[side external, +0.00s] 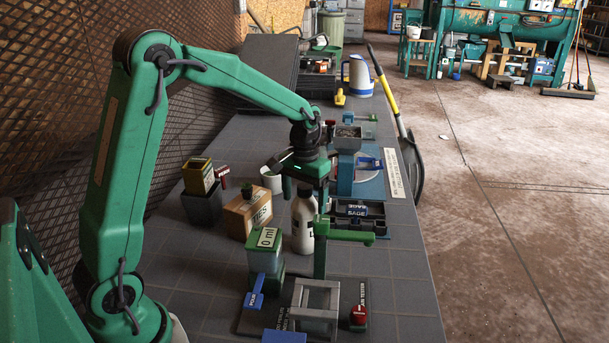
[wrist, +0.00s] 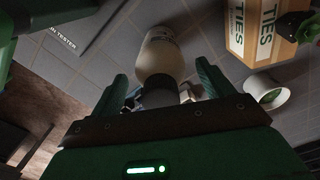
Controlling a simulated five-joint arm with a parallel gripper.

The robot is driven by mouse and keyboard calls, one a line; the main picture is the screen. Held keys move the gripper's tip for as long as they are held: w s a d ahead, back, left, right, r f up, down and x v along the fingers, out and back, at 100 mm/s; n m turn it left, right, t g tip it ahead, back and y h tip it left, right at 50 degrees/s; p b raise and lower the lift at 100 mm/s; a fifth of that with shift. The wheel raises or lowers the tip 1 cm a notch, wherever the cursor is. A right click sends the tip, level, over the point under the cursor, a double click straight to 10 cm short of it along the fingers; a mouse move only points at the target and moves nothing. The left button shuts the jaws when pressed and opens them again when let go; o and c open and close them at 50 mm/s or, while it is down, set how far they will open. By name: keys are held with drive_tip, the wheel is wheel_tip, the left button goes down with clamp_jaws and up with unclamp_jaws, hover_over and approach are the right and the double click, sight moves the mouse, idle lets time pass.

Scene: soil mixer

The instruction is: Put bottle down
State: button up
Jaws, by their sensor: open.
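A white bottle with a dark cap and a black-lettered label (side external: 303,220) stands upright on the grey tiled bench in the side view. It also shows in the wrist view (wrist: 161,55), with its dark neck toward my gripper. My gripper (side external: 311,190) is directly above the bottle, pointing down. In the wrist view its two green fingers (wrist: 163,88) are spread, one on each side of the bottle's neck, with gaps visible. The bottle's top is partly hidden by my gripper in the side view.
A cardboard box marked TIES (side external: 247,211) stands left of the bottle. A green-topped 0 ml container (side external: 265,250) and a green post stand (side external: 321,257) are close in front. A grey tray (side external: 358,210) lies to the right. Dark fixtures sit at the bench front.

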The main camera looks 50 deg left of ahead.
drive_tip(key=shift+r, duration=0.2)
wheel_tip(320, 180, up, 12)
drive_tip(key=shift+f, duration=0.1)
idle(0.5)
idle(0.5)
drive_tip(key=s+d+m+t, duration=0.1)
drive_tip(key=s+d+t, duration=0.1)
drive_tip(key=s, duration=0.8)
drive_tip(key=s+d+m+t, duration=0.2)
drive_tip(key=s+d, duration=0.3)
drive_tip(key=s, duration=0.6)
drive_tip(key=shift+s+f+m+t, duration=0.15)
drive_tip(key=shift+f+m+t, duration=0.2)
drive_tip(key=shift+t, duration=0.45)
